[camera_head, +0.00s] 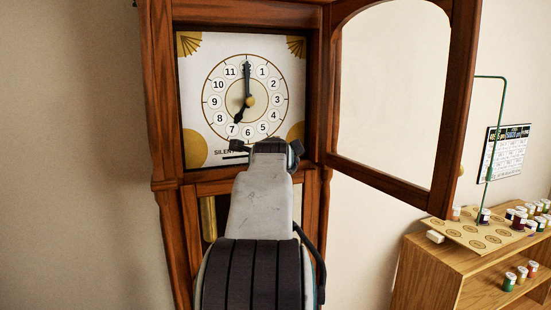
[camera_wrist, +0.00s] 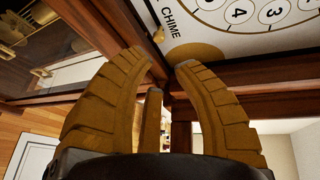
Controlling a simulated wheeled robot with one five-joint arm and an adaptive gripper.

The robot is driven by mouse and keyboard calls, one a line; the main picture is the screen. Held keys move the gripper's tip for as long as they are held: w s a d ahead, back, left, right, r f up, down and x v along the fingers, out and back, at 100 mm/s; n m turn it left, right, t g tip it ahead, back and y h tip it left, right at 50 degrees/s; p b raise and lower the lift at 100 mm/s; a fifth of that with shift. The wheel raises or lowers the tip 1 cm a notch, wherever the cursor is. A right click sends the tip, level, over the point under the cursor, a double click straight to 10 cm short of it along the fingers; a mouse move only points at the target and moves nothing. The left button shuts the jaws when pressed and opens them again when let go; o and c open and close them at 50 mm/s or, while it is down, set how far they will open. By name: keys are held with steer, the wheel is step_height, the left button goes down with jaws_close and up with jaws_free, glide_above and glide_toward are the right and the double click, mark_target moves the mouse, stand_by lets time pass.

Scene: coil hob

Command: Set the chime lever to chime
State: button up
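The clock dial (camera_head: 213,125) is white with numbered discs and carries the lettering SILENT and a dark slot (camera_head: 235,156) below the numbers. My gripper (camera_head: 268,147) hides the slot's right part and the lever in the head view. In the wrist view, a small brass lever knob (camera_wrist: 158,35) shows by the CHIME lettering (camera_wrist: 170,19), near the CHIME end of the slot.
The glazed clock door (camera_head: 455,110) stands open to the right of the wooden case (camera_head: 165,110). A brass part (camera_head: 208,215) shows in the case's lower opening. A wooden shelf unit (camera_head: 430,265) with small jars is at the right, under a wall calendar (camera_head: 505,153).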

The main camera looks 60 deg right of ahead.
steer(key=shift+v, duration=1.3)
